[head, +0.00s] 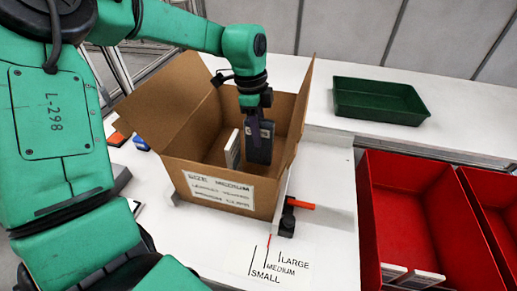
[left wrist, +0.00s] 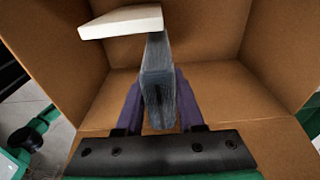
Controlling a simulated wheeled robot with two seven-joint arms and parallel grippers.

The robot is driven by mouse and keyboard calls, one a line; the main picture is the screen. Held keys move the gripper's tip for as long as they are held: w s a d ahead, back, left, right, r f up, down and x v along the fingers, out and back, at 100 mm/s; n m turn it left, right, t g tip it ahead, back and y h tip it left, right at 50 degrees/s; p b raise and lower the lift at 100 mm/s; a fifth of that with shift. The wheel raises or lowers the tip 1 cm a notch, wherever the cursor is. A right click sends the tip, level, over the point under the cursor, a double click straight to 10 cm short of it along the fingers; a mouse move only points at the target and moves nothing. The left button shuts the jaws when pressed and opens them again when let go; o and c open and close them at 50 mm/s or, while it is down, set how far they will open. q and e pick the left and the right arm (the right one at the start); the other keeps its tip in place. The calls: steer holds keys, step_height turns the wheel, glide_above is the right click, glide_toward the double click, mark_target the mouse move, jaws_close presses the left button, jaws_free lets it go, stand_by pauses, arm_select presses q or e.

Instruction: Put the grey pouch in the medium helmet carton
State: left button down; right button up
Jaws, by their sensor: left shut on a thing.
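The medium helmet carton (head: 205,187) stands open on the white table, with a label on its front reading "SIZE MEDIUM". My left gripper (head: 259,135) is lowered into the carton's opening and is shut on the grey pouch (head: 259,151). In the left wrist view the pouch (left wrist: 157,85) hangs between the purple fingers (left wrist: 157,105), inside the carton walls (left wrist: 225,85). Whether its lower end touches the carton floor cannot be told. A white box-like item (head: 233,150) stands in the carton beside the pouch; it also shows in the left wrist view (left wrist: 120,22). My right gripper is not seen.
A dark green tray (head: 378,101) lies at the back right. Red bins (head: 415,165) stand at the right, one with white items (head: 410,277). A stop with an orange lever (head: 300,205) sits at the carton's front right corner, near size marks. Carton flaps stand up around the opening.

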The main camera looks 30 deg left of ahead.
mark_target(258, 150)
arm_select(q)
steer(key=f, duration=0.6)
steer(key=shift+s+p, duration=0.2)
steer(key=shift+p, duration=0.1)
steer(key=shift+w+f, duration=0.2)
steer(key=shift+f, duration=0.2)
steer(key=c, duration=0.5)
jaws_free()
steer(key=shift+r, duration=0.1)
steer(key=r, duration=0.4)
steer(key=a+r, duration=0.1)
steer(key=r, duration=0.3)
steer(key=r+b, duration=0.1)
steer(key=r, duration=0.3)
steer(key=shift+s+a, duration=0.25)
